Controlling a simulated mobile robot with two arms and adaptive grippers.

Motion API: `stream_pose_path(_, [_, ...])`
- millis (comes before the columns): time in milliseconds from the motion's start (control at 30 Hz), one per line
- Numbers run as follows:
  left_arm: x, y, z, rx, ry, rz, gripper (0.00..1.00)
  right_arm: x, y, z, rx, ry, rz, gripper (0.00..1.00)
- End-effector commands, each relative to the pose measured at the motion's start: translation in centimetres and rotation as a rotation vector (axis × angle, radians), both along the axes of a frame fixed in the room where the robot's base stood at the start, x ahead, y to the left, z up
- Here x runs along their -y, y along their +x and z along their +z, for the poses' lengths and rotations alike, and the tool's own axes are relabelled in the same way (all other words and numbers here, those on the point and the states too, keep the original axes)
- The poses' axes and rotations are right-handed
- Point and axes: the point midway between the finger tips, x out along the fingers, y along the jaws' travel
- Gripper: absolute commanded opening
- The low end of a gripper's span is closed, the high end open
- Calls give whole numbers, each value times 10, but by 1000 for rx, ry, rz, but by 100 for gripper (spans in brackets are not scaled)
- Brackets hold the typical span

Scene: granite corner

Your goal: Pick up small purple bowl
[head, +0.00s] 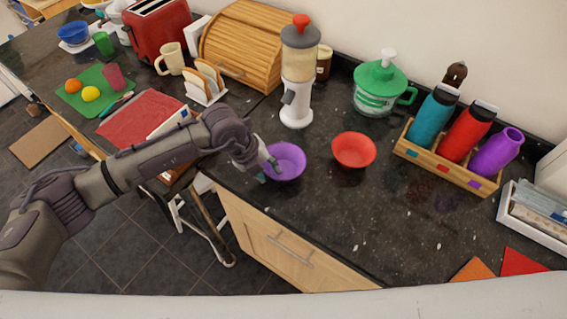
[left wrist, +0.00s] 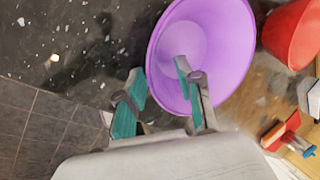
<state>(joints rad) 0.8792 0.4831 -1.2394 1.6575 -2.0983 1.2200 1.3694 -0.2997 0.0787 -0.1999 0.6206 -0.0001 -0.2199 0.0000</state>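The small purple bowl (head: 287,160) stands upright on the dark speckled counter, near its front edge. In the left wrist view the purple bowl (left wrist: 222,50) fills the upper middle. My left gripper (head: 267,170) is at the bowl's left side in the head view. In the left wrist view my left gripper (left wrist: 159,70) is open, with one finger over the inside of the bowl and the other outside it. The near rim lies between the fingers, with a gap visible. My right gripper is not in view.
A red bowl (head: 353,150) stands right of the purple one. A white-based dispenser (head: 297,80) stands behind. A wooden rack (head: 447,166) with bottles is farther right. A red mat (head: 140,118) lies left, beneath my arm. The counter front (head: 330,220) is clear.

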Motion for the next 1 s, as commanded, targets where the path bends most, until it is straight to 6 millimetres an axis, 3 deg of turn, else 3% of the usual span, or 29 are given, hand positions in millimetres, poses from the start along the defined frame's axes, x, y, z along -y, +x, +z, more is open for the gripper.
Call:
stream_pose_path(133, [0,0,0,0,0,0,34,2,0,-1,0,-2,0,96])
stream_pose_path(333, [0,0,0,0,0,0,1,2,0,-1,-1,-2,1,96])
stream_pose_path(1000, [0,1,6,0,-1,0,0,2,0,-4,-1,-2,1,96])
